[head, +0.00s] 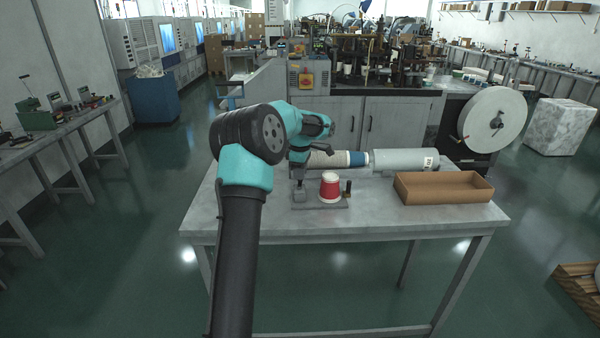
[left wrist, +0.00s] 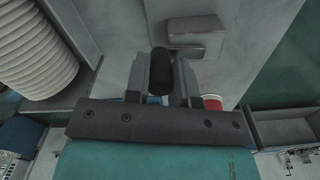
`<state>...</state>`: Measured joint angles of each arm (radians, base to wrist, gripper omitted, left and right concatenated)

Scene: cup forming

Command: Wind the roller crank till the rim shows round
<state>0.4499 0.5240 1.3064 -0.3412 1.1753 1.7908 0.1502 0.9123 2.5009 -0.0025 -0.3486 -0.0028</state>
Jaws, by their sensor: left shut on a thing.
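A red cup (head: 330,187) with white at its top stands on a small grey forming stand (head: 325,206) on the table; it shows partly in the left wrist view (left wrist: 213,102). Its rim is too small to judge. A dark post-like part (head: 348,187) stands at the cup's right, and a grey block (head: 299,195) at its left. My left gripper (left wrist: 163,78) is shut on a black cylindrical crank handle (left wrist: 162,58), which sits between the two fingers. In the head view my left gripper (head: 298,172) is above the grey block, partly hidden by my wrist. My right gripper is not in view.
The table's (head: 400,222) front strip is clear.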

